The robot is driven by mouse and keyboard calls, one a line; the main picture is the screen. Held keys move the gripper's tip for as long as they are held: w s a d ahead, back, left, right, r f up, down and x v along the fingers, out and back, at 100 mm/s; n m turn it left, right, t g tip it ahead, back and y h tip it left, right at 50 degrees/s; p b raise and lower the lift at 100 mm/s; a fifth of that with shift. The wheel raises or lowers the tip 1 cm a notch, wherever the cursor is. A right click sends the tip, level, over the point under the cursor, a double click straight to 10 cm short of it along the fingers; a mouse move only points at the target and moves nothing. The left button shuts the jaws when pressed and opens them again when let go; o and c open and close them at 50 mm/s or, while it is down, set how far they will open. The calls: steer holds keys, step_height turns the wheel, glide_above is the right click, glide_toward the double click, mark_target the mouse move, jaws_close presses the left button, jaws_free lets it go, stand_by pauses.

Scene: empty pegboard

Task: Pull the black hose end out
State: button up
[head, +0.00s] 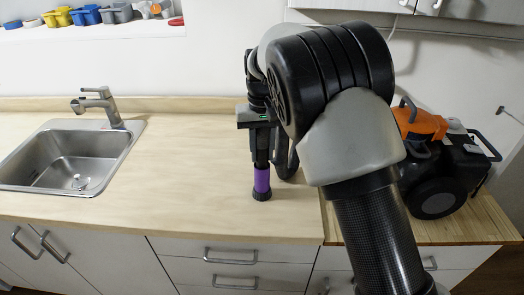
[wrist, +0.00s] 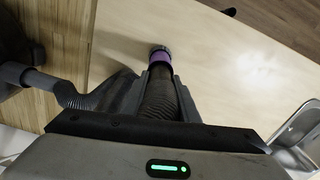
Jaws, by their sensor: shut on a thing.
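The black hose end (wrist: 159,98) is a ribbed tube with a purple band (wrist: 160,58) and a dark rim. In the wrist view it lies between the two fingers of my gripper (wrist: 158,78), which is shut on it. In the head view my gripper (head: 262,150) points down over the counter, and the purple band (head: 262,180) and black rim (head: 261,195) show below it. I cannot tell whether the rim touches the counter. An orange and black machine (head: 440,165) stands to the right, partly hidden by my arm. A dark hose (wrist: 40,83) runs from the left toward my gripper in the wrist view.
The pale counter (head: 190,190) is clear around my gripper. A steel sink (head: 70,157) with a tap (head: 98,102) is at the left. The machine stands on a darker wooden top (head: 470,220). A wall shelf (head: 90,26) holds several small bins.

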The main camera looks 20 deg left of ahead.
steer(key=shift+r+p, duration=1.85)
steer(key=shift+r, duration=1.7)
steer(key=shift+d, duration=0.1)
